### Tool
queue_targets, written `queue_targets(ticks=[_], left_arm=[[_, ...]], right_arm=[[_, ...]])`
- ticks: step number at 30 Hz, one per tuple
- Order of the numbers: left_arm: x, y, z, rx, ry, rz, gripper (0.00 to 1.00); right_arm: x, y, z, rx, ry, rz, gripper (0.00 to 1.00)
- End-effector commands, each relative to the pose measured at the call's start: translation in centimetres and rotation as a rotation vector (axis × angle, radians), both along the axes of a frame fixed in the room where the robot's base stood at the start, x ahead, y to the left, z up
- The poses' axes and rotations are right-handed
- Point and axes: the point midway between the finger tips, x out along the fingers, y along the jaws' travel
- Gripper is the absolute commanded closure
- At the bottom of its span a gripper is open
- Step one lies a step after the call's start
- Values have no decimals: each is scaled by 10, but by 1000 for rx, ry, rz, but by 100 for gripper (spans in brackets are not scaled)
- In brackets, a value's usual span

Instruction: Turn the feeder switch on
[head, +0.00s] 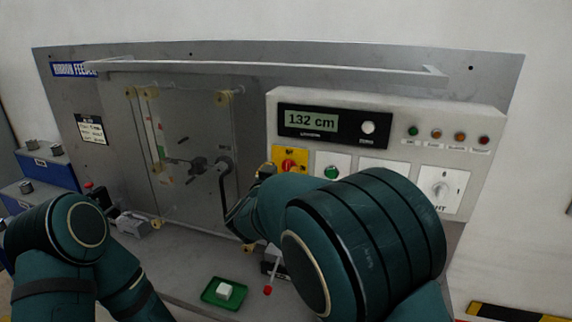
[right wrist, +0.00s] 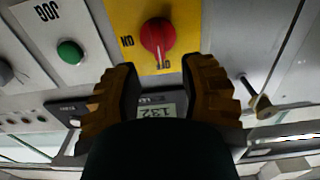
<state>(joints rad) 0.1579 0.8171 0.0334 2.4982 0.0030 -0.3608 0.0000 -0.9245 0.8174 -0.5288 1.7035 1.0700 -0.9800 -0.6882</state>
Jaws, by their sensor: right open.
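The feeder switch is a red rotary knob (head: 288,166) on a yellow plate (head: 276,154) at the left end of the control panel. In the right wrist view the knob (right wrist: 157,38) shows large and upside down, with an ON mark at its left and an OFF mark below it. In the head view my right arm hides most of this gripper. My left arm shows at lower left, its gripper out of sight.
The panel also carries a display reading 132 cm (head: 308,121), a green button (head: 331,173), small lamps (head: 436,134) and a white rotary switch (head: 440,189). A crank (head: 226,180) stands left of the knob. A green tray (head: 212,295) lies below on the bench.

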Motion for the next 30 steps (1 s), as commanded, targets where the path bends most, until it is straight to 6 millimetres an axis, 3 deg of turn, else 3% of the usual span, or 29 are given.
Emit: queue_targets(ticks=[3,9,20,23,24,30], left_arm=[[0,0,3,0,0,0,53],[0,0,4,-1,-1,-1,53],[0,0,4,-1,0,-1,53],[0,0,4,-1,-1,-1,53],[0,0,4,-1,-1,-1,53],[0,0,4,0,0,-1,53]], right_arm=[[18,-6,0,-1,0,-1,59],[34,-11,0,0,0,0,59],[37,-12,0,-1,1,1,59],[36,-12,0,-1,1,1,94],[36,-12,0,-1,1,1,100],[36,-12,0,0,1,1,100]])
